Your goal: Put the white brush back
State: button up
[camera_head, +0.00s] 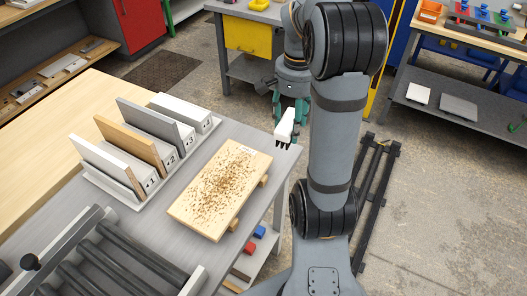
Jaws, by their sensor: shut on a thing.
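My gripper (289,106) is shut on the white brush (284,127), which hangs below the teal fingers with its lower end pointing down. The brush shows near the far right corner of the grey bench (262,137); I cannot tell whether it touches the bench. A pale wooden board (236,163) strewn with brown shavings lies on two small wooden supports, to the left of and nearer than the brush. My arm hides the area just right of the gripper.
A white rack (100,187) with numbered slots holds upright boards at the left. A roller conveyor (110,262) fills the near left of the bench. Red (259,231) and blue (248,247) blocks sit on a lower shelf. A dark rail frame (376,200) lies on the floor.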

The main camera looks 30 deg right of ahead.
jog(key=shift+m, duration=0.5)
jog(key=shift+w+a+f+p, duration=0.3)
jog(key=shift+w+f+p, duration=0.05)
jog(key=shift+w+f, duration=1.55)
jog(key=shift+w+a+f+p, duration=0.35)
jog(key=shift+w+f, duration=1.3)
jog(key=shift+f, duration=0.5)
jog(key=shift+w+a+f+p, duration=0.25)
jog(key=shift+w+f+p, duration=0.1)
jog(key=shift+w+f, duration=1.55)
jog(key=shift+s+f, duration=0.1)
jog(key=shift+s, duration=0.1)
jog(key=shift+f, duration=0.2)
jog(key=o, duration=1.1)
jog(key=shift+r, duration=0.15)
